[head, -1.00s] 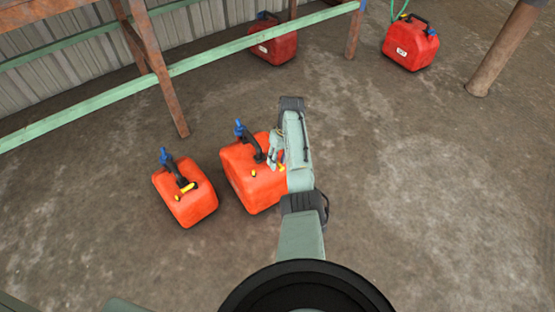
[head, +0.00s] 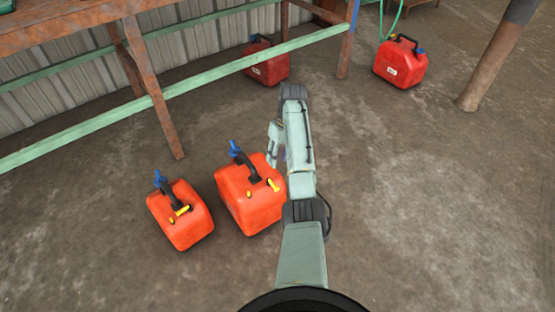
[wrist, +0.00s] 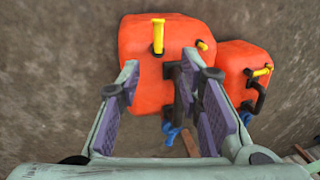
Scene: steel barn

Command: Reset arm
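My arm (head: 301,175) reaches forward over the floor in the head view. My gripper (wrist: 170,85) shows in the wrist view with its two purple-padded fingers spread wide apart and nothing between the pads that I can see held. In the head view the gripper is partly hidden beside the arm, just beyond the larger red fuel can (head: 250,205). In the wrist view this can (wrist: 160,60) lies beyond the fingers, with its dark handle and blue spout showing between them. I cannot tell the exact gap between fingers and can.
A smaller red can (head: 182,225) stands left of the larger one. Two more red cans (head: 265,65) (head: 400,65) stand farther back. A wooden table (head: 60,30) with a green rail (head: 150,100) is at upper left, a post (head: 495,65) at upper right. Floor at right is clear.

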